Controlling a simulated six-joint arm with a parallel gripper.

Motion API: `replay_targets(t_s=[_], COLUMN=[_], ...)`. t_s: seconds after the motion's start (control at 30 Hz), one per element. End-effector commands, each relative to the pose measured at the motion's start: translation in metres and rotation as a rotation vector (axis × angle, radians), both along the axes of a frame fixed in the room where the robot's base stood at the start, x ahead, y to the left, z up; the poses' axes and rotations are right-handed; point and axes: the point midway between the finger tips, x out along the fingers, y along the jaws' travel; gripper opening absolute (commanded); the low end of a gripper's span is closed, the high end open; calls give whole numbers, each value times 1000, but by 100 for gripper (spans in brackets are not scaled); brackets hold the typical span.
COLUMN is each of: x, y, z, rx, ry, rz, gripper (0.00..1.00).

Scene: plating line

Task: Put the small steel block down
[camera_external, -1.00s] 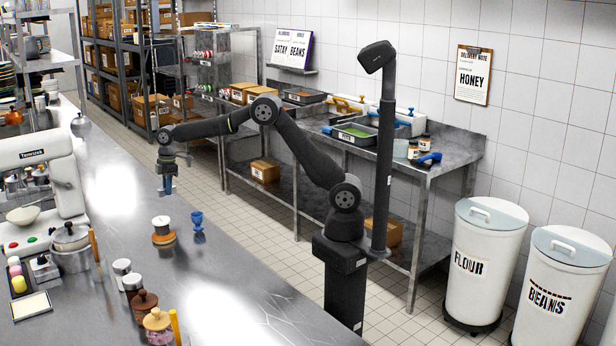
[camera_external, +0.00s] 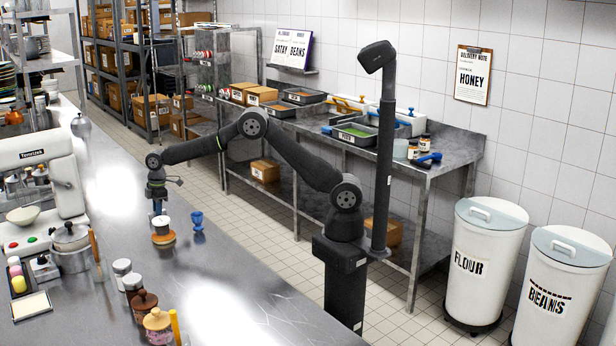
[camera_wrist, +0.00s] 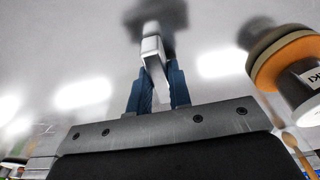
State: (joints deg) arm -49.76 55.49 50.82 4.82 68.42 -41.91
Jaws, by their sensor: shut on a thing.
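In the wrist view, my gripper (camera_wrist: 158,85) is shut on the small steel block (camera_wrist: 152,48), a pale narrow piece between the blue fingertips. In the external view, my gripper (camera_external: 157,207) is low over the steel counter, just behind the spool-like white and orange item. The block is too small to make out there, and I cannot tell whether it touches the counter. In the wrist view a blurred dark shape lies beyond the block on the counter surface.
The white and orange item (camera_external: 162,236) stands right in front of my gripper, with a blue egg-cup-shaped piece (camera_external: 197,221) to its right. Several jars (camera_external: 158,326) stand nearer. A white mixer (camera_external: 40,190) is at the left. The counter (camera_external: 225,265) to the right is clear.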

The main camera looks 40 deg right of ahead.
Motion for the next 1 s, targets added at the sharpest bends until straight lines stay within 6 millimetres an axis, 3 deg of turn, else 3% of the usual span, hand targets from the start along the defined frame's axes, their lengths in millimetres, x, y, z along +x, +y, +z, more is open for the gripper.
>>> replay_targets(t_s=[0.13, 0.17, 0.27, 0.67, 1.0], x=[0, 0, 0, 0, 0], y=[0, 0, 0, -1, -8], z=[-3, -4, -3, 6, 74], rx=[0, -1, -1, 1, 3], ry=[0, 0, 0, -1, -2], rz=[0, 0, 0, 0, 0], gripper=[0, 20, 40, 40, 40])
